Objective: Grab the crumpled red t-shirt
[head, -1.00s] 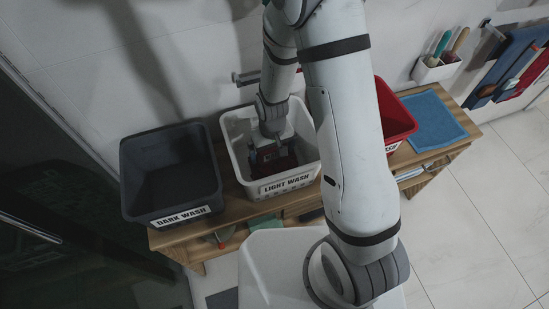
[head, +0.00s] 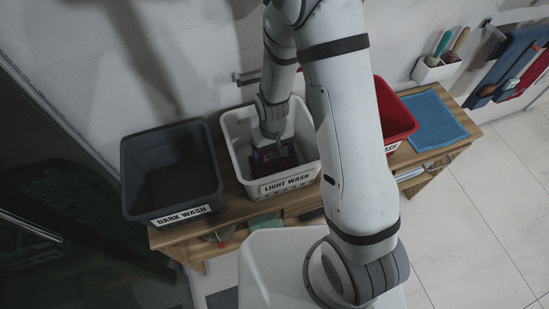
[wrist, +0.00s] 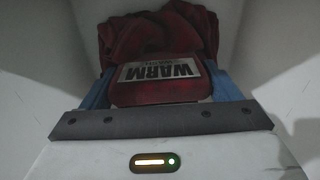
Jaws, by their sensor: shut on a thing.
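The crumpled dark red t-shirt (wrist: 155,32) lies inside the white bin marked LIGHT WASH (head: 237,163). In the wrist view a panel reading WARM (wrist: 160,70) shows on the red cloth. My gripper (wrist: 160,88) reaches down into this bin, with its blue fingers on either side of the red cloth. It is shut on the shirt. In the head view my gripper (head: 273,153) and the shirt are small and dark, and the bin's front wall hides the lower part.
A dark bin marked DARK WASH (head: 128,170) stands to the left and looks empty. A red bin (head: 395,115) stands to the right, partly behind my arm. A blue towel (head: 432,120) lies on the wooden bench (head: 235,215). The bin walls are close around my gripper.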

